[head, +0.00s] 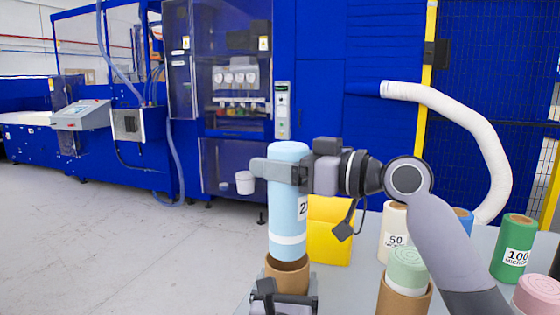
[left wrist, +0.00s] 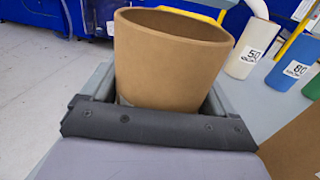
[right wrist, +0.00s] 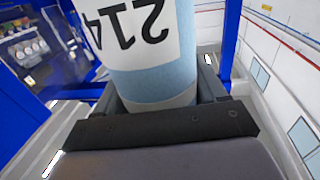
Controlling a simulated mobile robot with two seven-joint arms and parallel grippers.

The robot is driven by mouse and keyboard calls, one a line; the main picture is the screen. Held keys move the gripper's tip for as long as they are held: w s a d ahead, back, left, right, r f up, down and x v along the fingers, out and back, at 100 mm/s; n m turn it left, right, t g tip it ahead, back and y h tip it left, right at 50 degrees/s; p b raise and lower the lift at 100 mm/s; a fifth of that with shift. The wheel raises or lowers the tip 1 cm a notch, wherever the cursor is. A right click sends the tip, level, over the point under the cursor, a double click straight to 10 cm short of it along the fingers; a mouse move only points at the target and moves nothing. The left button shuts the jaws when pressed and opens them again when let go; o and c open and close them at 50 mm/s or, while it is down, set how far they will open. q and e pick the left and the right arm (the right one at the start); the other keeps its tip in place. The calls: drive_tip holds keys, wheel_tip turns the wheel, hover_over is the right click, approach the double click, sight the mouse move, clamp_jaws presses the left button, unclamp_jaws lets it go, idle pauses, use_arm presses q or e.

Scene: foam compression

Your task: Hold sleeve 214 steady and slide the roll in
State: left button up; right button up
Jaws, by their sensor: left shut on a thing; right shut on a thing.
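The light blue roll (head: 288,225) has a white label, partly covered in the head view; the right wrist view shows 214 on the roll (right wrist: 150,80). My right gripper (head: 284,172) is shut around its upper part and holds it upright. The brown cardboard sleeve (head: 287,277) stands open end up below the roll. My left gripper (head: 284,299) is shut on the sleeve's lower part. The left wrist view shows the sleeve (left wrist: 168,62) with an open rim and no roll at its mouth. In the head view the roll's lower end overlaps the sleeve's rim.
A yellow block (head: 330,232) stands behind the roll. On the grey table (head: 357,285) are a cream roll marked 50 (head: 393,222), a green roll marked 100 (head: 513,240), a pale green roll (head: 407,266) in a brown sleeve, and a pink roll (head: 540,293).

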sight(280, 209)
drive_tip(key=shift+f, duration=0.25)
drive_tip(key=shift+f, duration=1.75)
drive_tip(key=shift+f, duration=0.2)
drive_tip(key=shift+f, duration=1.5)
drive_tip(key=shift+s+f, duration=0.1)
drive_tip(key=shift+f, duration=0.25)
